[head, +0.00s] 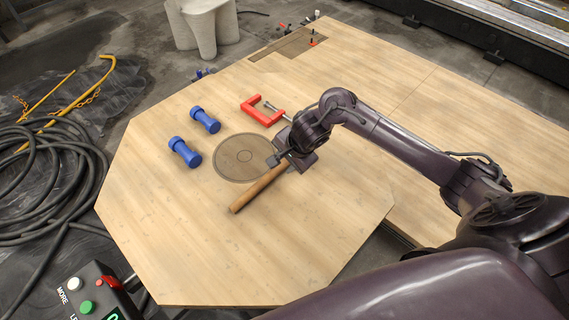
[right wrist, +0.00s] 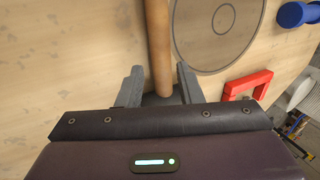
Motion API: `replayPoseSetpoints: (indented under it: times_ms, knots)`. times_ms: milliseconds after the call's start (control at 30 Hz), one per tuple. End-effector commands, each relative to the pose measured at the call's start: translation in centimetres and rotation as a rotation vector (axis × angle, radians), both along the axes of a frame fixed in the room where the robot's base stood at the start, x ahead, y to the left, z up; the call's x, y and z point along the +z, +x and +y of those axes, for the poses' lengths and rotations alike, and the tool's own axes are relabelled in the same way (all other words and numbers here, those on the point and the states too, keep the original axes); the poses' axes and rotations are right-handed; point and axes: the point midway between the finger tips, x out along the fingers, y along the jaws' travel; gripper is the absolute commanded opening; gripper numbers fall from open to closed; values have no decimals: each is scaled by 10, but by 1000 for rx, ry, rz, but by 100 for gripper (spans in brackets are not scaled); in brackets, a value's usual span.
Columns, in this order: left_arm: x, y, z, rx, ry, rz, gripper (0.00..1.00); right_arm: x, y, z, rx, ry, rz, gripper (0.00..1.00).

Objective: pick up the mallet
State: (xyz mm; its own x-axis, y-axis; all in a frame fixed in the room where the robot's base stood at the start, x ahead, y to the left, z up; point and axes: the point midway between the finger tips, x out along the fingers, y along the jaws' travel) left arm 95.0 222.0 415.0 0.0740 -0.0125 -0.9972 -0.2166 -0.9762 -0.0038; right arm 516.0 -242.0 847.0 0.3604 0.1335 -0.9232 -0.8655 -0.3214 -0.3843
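The mallet's wooden handle (head: 255,192) lies on the wooden table, pointing toward the lower left in the head view. In the right wrist view the handle (right wrist: 158,45) runs down between my fingers. A dark part (right wrist: 158,99), perhaps the mallet's head, shows at its lower end, mostly hidden by my gripper. My right gripper (head: 284,157) is over that end of the mallet. In the right wrist view its two fingers (right wrist: 158,82) are apart on either side of the handle, with gaps showing. My left gripper is not in view.
A red clamp (head: 251,111) and two blue dumbbell-shaped pieces (head: 206,120) (head: 185,153) lie nearby. A button box (head: 97,295) stands at the lower left. The table's front (head: 210,265) is clear.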

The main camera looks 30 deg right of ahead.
Motion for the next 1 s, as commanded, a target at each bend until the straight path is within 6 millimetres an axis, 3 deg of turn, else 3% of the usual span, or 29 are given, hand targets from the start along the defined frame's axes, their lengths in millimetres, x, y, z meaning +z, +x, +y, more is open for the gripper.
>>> replayPoseSetpoints:
  times_ms: [200, 500, 767, 1000]
  knots:
    - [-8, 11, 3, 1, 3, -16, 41, -31, 12, 3, 0, 1, 0, 33]
    - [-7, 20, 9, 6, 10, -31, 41, -36, 15, 4, 1, -1, -2, 33]
    - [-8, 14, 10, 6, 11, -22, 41, -36, 14, 4, 1, -1, -2, 1]
    - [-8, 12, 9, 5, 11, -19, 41, -35, 15, 4, 1, -1, -3, 0]
